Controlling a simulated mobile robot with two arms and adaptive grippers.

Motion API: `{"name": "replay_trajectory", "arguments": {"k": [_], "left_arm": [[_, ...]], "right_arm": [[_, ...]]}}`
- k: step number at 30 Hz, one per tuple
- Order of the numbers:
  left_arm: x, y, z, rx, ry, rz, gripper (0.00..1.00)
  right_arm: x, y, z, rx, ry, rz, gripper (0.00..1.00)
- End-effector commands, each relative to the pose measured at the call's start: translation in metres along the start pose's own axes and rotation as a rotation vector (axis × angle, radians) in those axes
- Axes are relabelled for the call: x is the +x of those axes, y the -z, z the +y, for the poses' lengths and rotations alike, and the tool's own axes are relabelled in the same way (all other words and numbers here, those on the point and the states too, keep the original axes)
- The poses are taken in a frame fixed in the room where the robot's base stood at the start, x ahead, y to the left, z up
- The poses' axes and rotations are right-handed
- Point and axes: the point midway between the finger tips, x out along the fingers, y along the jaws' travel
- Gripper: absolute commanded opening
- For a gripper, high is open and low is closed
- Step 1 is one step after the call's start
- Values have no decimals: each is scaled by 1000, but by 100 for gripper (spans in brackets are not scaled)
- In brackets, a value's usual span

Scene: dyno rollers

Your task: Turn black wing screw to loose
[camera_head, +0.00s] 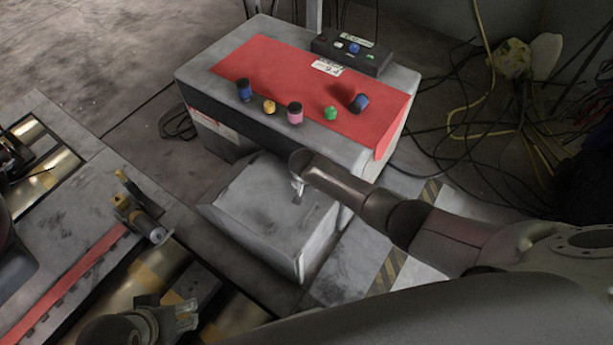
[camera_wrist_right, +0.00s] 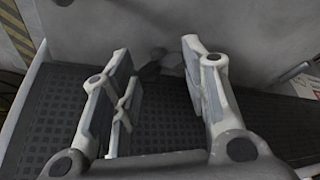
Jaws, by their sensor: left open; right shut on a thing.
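The black wing screw (camera_wrist_right: 153,63) shows in the right wrist view as a small dark shape at the fingertips, against a grey surface; its outline is blurred. My right gripper (camera_wrist_right: 156,54) is shut on it, with one finger on each side. In the head view my right gripper (camera_head: 297,187) is at the front side of the grey machine cabinet, mostly hidden behind its own wrist, and the screw cannot be seen there. My left gripper (camera_head: 186,314) is open and empty at the bottom left, over the roller bed.
The grey cabinet (camera_head: 215,62) has a red top with several coloured jars and balls and a black button box (camera_head: 350,54). A lower grey box (camera_head: 262,205) stands in front of it. A yellow-handled fitting (camera_head: 137,212) sits on the left platform. Cables lie at right.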

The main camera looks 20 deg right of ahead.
Motion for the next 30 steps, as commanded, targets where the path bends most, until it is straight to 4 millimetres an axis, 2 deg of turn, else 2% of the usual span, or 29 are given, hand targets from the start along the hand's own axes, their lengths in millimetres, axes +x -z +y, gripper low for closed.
{"name": "replay_trajectory", "arguments": {"k": [1, 23, 24, 28, 30], "left_arm": [[-1, 0, 0, 0, 0, -1, 64], [-1, 0, 0, -1, -1, -3, 64], [-1, 0, 0, 0, -1, -3, 64], [-1, -1, 0, -1, -1, -3, 64], [-1, -1, 0, -1, -1, -4, 64]], "right_arm": [[-2, 10, 4, -3, -2, 17, 18], [-1, 10, 3, -24, 8, 18, 18], [-1, 10, 3, -24, 8, 18, 46], [-1, 8, 3, -25, 7, 15, 63], [-1, 7, 3, -25, 7, 13, 64]]}}
